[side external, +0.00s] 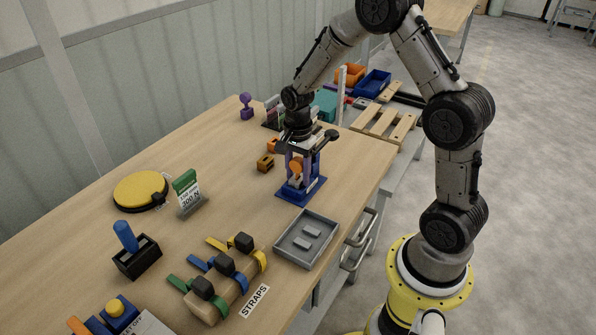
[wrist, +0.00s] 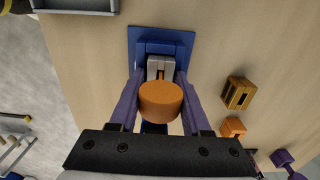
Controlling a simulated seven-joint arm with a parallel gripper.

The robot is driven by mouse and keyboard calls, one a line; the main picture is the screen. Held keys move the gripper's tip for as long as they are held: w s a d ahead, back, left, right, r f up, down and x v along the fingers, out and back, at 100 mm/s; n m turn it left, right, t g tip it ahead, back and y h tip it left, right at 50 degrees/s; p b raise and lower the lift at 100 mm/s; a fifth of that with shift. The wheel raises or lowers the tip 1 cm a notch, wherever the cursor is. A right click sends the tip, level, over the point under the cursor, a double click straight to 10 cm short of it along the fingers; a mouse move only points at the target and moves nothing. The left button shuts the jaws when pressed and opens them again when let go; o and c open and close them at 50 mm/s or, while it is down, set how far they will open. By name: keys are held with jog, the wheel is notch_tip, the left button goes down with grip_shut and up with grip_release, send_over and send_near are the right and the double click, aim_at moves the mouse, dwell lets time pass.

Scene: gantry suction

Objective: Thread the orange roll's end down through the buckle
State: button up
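The orange roll (wrist: 161,101) sits between the two purple fingers of my gripper (wrist: 160,76); both fingers look to press its sides. The roll also shows between the fingers in the side external view (side external: 296,168). Below it, the grey buckle (wrist: 161,66) stands on a blue stand with a square base (side external: 290,195). My gripper points down over this stand, with its fingertips close around the buckle. The roll hides part of the buckle in the wrist view. I cannot make out the roll's end or whether it is in the buckle's slot.
A grey tray (side external: 283,249) lies in front of the stand. A strap rack (side external: 205,312) and a green sign (side external: 186,187) stand to the left. An orange-brown block (side external: 265,164) and a smaller orange one (wrist: 233,127) lie near the stand.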

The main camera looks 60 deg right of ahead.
jog(key=o, duration=0.5)
jog(key=shift+o, duration=0.2)
notch_tip(320, 180, up, 14)
jog(key=shift+f, duration=0.1)
dwell(0.3)
